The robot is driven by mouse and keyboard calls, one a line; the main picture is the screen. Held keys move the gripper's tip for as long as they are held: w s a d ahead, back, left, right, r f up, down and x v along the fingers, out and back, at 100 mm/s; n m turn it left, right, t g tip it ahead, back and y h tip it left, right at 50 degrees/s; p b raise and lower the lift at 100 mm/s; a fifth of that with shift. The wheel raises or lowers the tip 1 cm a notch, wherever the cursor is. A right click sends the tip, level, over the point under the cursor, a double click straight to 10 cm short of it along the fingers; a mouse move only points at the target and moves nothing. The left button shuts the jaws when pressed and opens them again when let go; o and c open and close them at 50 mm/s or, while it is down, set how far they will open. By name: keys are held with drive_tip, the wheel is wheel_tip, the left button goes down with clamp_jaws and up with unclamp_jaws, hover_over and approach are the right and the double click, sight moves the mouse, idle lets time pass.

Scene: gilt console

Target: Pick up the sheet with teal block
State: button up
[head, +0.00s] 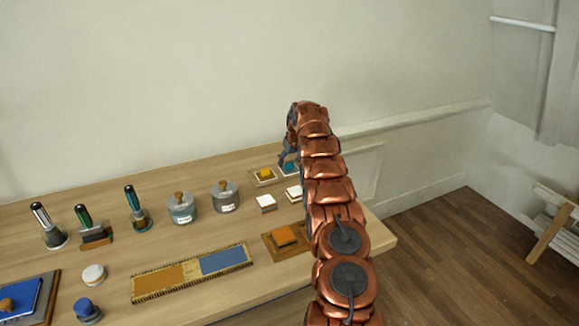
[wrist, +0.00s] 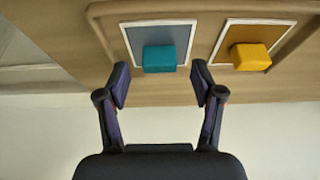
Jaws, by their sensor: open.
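The sheet with teal block shows in the wrist view as a grey-blue sheet (wrist: 139,37) with a white border and a teal block (wrist: 160,59) on its edge nearest my gripper. In the head view the teal block (head: 289,167) shows at the far right of the table, partly hidden by my arm. My gripper (wrist: 161,84) is open, its two fingers spread to either side of the teal block in the picture. Nothing is between the fingertips; whether they touch the block cannot be told. In the head view my gripper is mostly hidden behind my arm.
An ochre sheet with a yellow block (wrist: 250,57) lies close beside it. White blocks (head: 266,202) and a wooden board with an orange block (head: 285,236) are nearer. Two lidded jars (head: 225,197) stand to the left. The wall (head: 150,90) rises behind the table.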

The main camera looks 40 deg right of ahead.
drive_tip(key=shift+x, duration=1.15)
drive_tip(key=shift+c, duration=0.2)
drive_tip(key=c, duration=0.9)
